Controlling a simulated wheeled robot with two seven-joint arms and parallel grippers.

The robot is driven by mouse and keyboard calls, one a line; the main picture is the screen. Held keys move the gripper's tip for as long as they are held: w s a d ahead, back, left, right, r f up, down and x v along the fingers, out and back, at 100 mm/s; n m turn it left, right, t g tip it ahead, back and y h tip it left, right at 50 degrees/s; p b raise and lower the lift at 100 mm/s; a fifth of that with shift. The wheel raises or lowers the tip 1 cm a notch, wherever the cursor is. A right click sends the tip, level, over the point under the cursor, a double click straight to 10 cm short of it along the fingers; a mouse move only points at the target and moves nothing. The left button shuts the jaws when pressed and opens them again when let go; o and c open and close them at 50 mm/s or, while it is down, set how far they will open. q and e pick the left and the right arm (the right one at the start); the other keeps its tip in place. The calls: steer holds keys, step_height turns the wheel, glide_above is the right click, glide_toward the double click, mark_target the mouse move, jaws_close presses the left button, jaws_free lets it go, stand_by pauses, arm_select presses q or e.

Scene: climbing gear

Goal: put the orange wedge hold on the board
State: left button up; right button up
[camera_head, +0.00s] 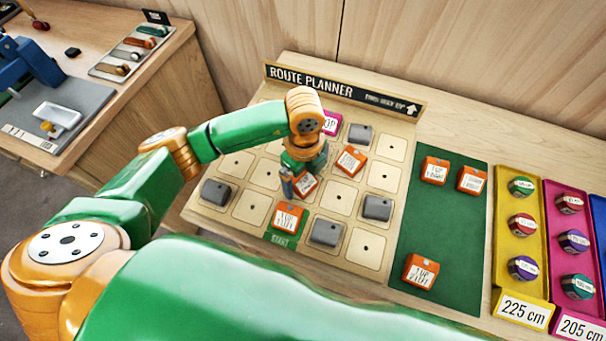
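The route planner board (355,264) is a pale wooden grid of square cells with dark centre dots. Orange wedge holds with white labels sit on it: one at right of centre (351,160), one at the START cell (287,217), and one under my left gripper (305,186). My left gripper (301,176) points down over the board, with one finger beside that last hold. The other finger is hidden, so I cannot tell whether it grips the hold. Three more orange holds (435,170) (471,180) (421,270) lie on the green mat (436,225). My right gripper is out of view.
Grey blocks (326,232) occupy several board cells, and a pink TOP tile (331,122) is at the back. A raised title sign (340,92) edges the board. Yellow (523,252) and pink (575,292) trays with round holds stand at the right. The green mat's middle is clear.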

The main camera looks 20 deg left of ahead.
mark_target(303, 179)
arm_select(q)
steer(key=shift+r, duration=0.3)
step_height(303, 179, up, 12)
steer(key=shift+f, duration=0.15)
stand_by(0.4)
